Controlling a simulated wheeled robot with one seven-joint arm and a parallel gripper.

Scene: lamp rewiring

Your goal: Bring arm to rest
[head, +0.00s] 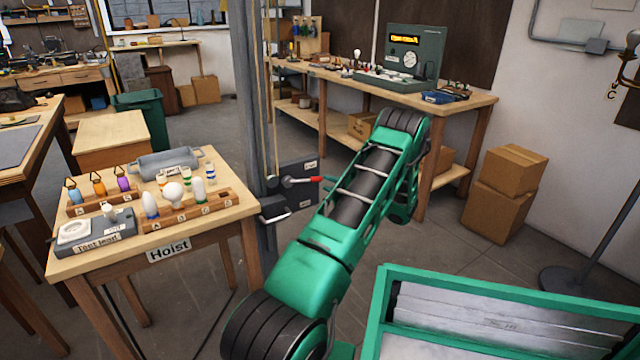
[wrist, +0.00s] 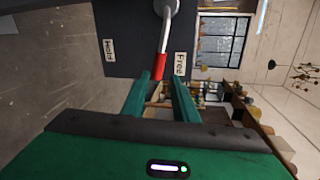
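My gripper (wrist: 162,78) shows in the wrist view as two green fingers standing apart, with nothing clamped between them. A lever with a pale rod and a red grip (wrist: 158,66) is just ahead, its red end lined up with the gap between the fingertips. I cannot tell whether it reaches in between them. The lever sits on a dark plate (wrist: 130,25) with a "Hold" label (wrist: 109,50) and a "Free" label (wrist: 180,63). In the head view the red grip (head: 316,180) shows left of my green arm; my fingers cannot be made out there.
The "Hoist" table (head: 168,250) at left carries bulbs and other small parts. The hoist post (head: 252,110) stands beside it. A workbench (head: 470,105) with a grey-green console (head: 412,55) is behind. Cardboard boxes (head: 500,195) stand at right. A green-framed tray (head: 500,285) is in front.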

